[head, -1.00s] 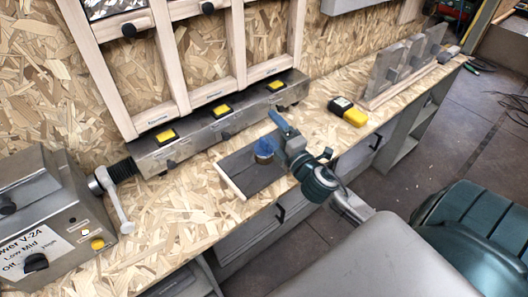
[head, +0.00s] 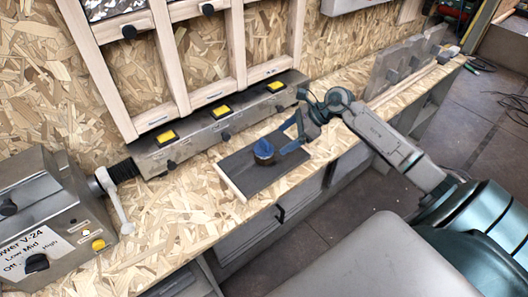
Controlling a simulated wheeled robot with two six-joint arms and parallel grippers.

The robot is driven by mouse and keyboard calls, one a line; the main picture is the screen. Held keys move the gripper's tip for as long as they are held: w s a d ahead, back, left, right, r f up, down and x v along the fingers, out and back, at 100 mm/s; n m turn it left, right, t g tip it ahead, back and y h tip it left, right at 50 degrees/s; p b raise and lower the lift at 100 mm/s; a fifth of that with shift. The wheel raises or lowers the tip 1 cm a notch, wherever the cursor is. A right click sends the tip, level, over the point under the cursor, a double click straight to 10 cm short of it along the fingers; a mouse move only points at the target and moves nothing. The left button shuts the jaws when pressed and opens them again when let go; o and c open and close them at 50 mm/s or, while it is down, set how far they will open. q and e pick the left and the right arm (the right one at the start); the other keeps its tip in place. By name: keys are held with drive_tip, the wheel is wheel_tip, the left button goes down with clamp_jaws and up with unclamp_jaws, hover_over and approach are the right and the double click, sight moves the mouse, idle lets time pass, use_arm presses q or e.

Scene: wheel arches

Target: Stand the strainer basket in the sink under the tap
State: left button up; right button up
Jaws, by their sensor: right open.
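I cannot make out a strainer basket, a sink or a tap in the head view. A small round object with a blue top and a brownish side (head: 263,152) stands on a dark flat board (head: 241,172) on the workbench. My right gripper (head: 284,138), with blue fingers, is open just to the right of this object. Its fingers point toward the object, and nothing shows between them. I cannot tell whether a fingertip touches it. My left gripper is not in view.
A grey box with knobs (head: 50,215) and a lever (head: 116,204) stands at the left. A long metal strip with yellow switches (head: 210,122) runs along the back below a wooden frame (head: 170,60). A grey slotted rack (head: 400,65) stands farther right. The front-left bench (head: 165,235) is clear.

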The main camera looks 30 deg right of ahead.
sight(265, 150)
drive_tip(key=p+x, duration=0.1)
drive_tip(key=x, duration=0.3)
drive_tip(key=shift+w+a, duration=0.1)
drive_tip(key=shift+a, duration=0.1)
drive_tip(key=shift+w+a+f+p, duration=0.2)
drive_tip(key=shift+a+f+p, duration=0.05)
drive_tip(key=shift+p, duration=0.2)
drive_tip(key=p+x, duration=0.2)
drive_tip(key=x, duration=0.1)
drive_tip(key=shift+w, duration=0.1)
drive_tip(key=shift+x, duration=0.75)
drive_tip(key=shift+d+f, duration=0.15)
drive_tip(key=shift+c, duration=0.4)
drive_tip(key=c, duration=1)
